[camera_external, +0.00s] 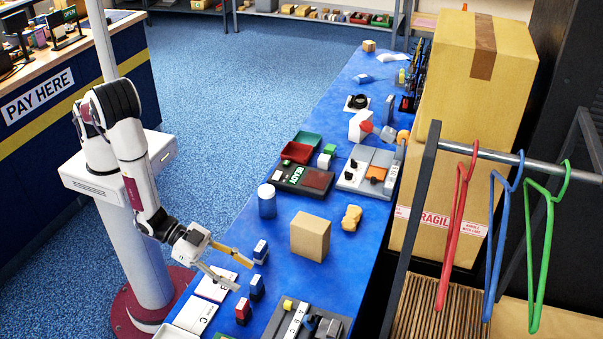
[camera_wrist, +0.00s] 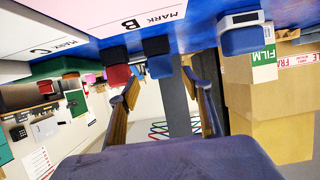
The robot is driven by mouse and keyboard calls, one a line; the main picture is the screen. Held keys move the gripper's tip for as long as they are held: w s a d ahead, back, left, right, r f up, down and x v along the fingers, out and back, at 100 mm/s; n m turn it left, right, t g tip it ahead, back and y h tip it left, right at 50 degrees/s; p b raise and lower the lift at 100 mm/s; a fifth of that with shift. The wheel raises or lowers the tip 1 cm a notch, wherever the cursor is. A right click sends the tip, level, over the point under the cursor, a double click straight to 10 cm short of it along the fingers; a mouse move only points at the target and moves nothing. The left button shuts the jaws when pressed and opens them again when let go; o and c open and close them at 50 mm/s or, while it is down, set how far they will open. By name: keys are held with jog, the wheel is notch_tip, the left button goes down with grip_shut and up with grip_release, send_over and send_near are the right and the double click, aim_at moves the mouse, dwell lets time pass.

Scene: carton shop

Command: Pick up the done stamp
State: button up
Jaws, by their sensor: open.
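Three small stamp-like blocks stand in a row near the left edge of the blue table. They are a blue one with a pale band (camera_external: 260,251), a dark blue one (camera_external: 257,288) and a red one with a dark part (camera_external: 242,311). I cannot read which is the done stamp. My gripper (camera_external: 244,277) is open and empty, low beside the row, its fingers pointing right. In the wrist view, the dark blue block (camera_wrist: 160,60) shows between and beyond my fingertips (camera_wrist: 160,77). The red block (camera_wrist: 117,72) is left of it; the pale-banded one (camera_wrist: 240,38) is right.
White cards marked B (camera_external: 213,287) and C (camera_external: 193,316) lie under and beside my gripper. A cardboard box (camera_external: 310,236) stands right of the blocks, a blue cylinder (camera_external: 267,201) behind them. A grey tray (camera_external: 312,322) is at the front.

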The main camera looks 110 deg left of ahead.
aim_at(254, 279)
jog(key=shift+r+x, duration=0.1)
jog(key=shift+x, duration=0.65)
jog(key=shift+r+x, duration=0.15)
jog(key=shift+x, duration=1.7)
jog(key=shift+a, duration=0.1)
jog(key=c, duration=1.2)
